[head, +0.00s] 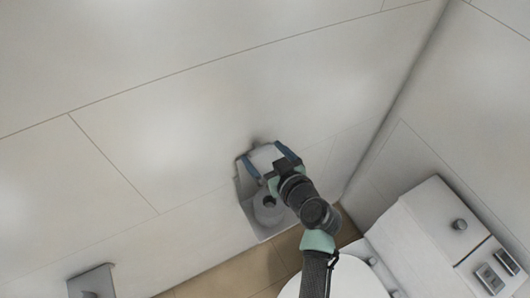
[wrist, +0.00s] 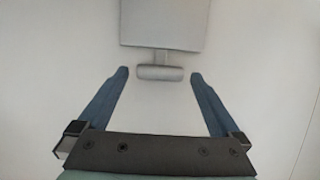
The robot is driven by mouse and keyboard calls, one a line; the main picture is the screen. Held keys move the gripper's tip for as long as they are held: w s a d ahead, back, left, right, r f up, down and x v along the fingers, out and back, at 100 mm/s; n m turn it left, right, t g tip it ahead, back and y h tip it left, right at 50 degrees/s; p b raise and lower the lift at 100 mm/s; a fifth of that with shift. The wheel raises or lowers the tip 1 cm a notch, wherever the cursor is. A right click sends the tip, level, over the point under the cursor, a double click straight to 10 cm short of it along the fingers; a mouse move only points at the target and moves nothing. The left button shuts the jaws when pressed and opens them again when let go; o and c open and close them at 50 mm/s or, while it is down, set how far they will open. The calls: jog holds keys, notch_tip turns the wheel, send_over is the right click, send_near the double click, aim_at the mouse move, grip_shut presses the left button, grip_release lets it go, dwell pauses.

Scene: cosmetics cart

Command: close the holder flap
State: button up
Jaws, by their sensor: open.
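In the wrist view my gripper (wrist: 160,73) is open, with a short grey bar (wrist: 160,73) between and just beyond the fingertips, apart from both. The bar joins by a narrow neck to a flat grey panel (wrist: 163,22), which looks like the flap. The arm and fingers partly cover the holder, so the flap's exact angle is unclear.
A white toilet (head: 425,240) stands at the lower right, near the corner. Another grey wall fixture (head: 92,282) is at the lower left. The tiled wall around the holder is otherwise clear.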

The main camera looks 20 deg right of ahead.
grip_shut()
dwell(0.5)
jog(key=shift+f+b, duration=0.25)
jog(key=shift+b, duration=0.4)
